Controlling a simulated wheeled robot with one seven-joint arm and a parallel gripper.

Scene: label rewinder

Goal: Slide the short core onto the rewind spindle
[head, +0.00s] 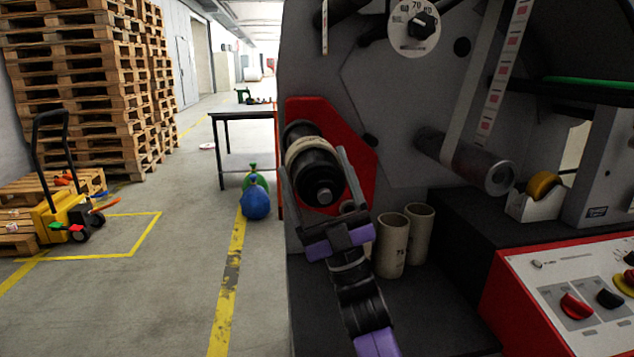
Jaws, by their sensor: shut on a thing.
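The rewind spindle (322,192) is a black cylinder with a metal nose, standing out from a red plate on the machine face. The short core (306,147) is a cream ring around the spindle, with black spindle showing on both sides of it. My gripper (313,161) comes from below, with one grey finger on each side of the spindle. It is shut on the short core. The fingers and the spindle's front hide the core's lower part, so I cannot tell how closely it fits all round.
Two tall tan cores (391,246) stand on the dark ledge right of my gripper; another pale piece is partly hidden behind it. A grey roller (468,163) carries the label web. A tape dispenser (537,194) and red control panel (582,290) are at right.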

